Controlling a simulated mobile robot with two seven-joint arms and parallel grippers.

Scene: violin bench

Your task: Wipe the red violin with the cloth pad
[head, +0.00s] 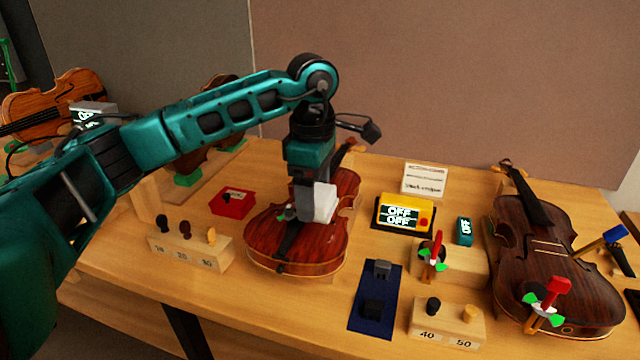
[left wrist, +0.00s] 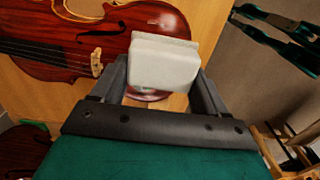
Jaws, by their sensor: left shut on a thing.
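The red violin (head: 265,240) lies on its back on the bench, its neck pointing away from me. Part of it also shows in the left wrist view (left wrist: 60,50). My left gripper (head: 310,208) points down over the violin's body and is shut on the whitish cloth pad (head: 322,203). The pad sits between the fingers in the left wrist view (left wrist: 165,62) and hides part of the violin. I cannot tell whether the pad touches the wood. What looks like my right gripper (left wrist: 262,24) shows at the top right of the left wrist view; its jaws are unclear.
A red tray (head: 232,204) and a numbered peg block (head: 190,252) stand left of the violin. To its right are a yellow box (head: 404,213) reading OFF, a blue mat (head: 375,298) and another peg block (head: 447,325). A darker violin (head: 560,275) lies at far right.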

